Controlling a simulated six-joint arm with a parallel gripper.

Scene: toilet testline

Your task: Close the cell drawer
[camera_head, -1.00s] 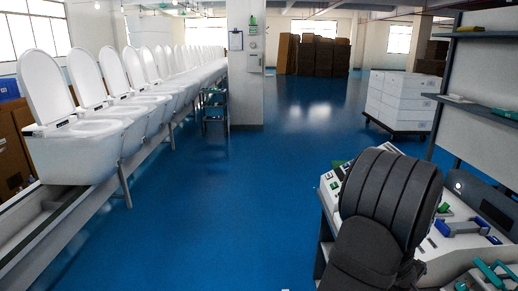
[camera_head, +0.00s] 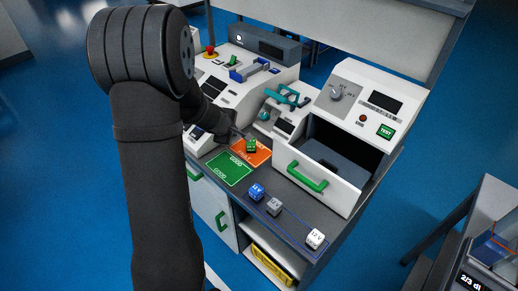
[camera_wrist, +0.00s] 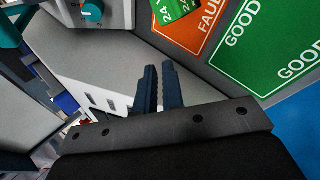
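The cell drawer (camera_head: 318,175) stands pulled out of the white tester housing at the right of the bench. Its green bar handle (camera_head: 307,177) is on the front face, and its grey inside shows from above. My gripper (camera_head: 236,132) is left of the drawer, near the orange FAULT card, apart from the handle. In the wrist view its two dark fingers (camera_wrist: 160,88) stand close together with nothing seen between them. The drawer and its handle are not seen in the wrist view.
A green 24 V block (camera_head: 251,146) lies on the orange FAULT card (camera_head: 262,157), beside the green GOOD card (camera_head: 229,170). Blue (camera_head: 256,192), grey (camera_head: 274,206) and white (camera_head: 315,238) blocks stand before the drawer. A teal clamp (camera_head: 287,96) is behind.

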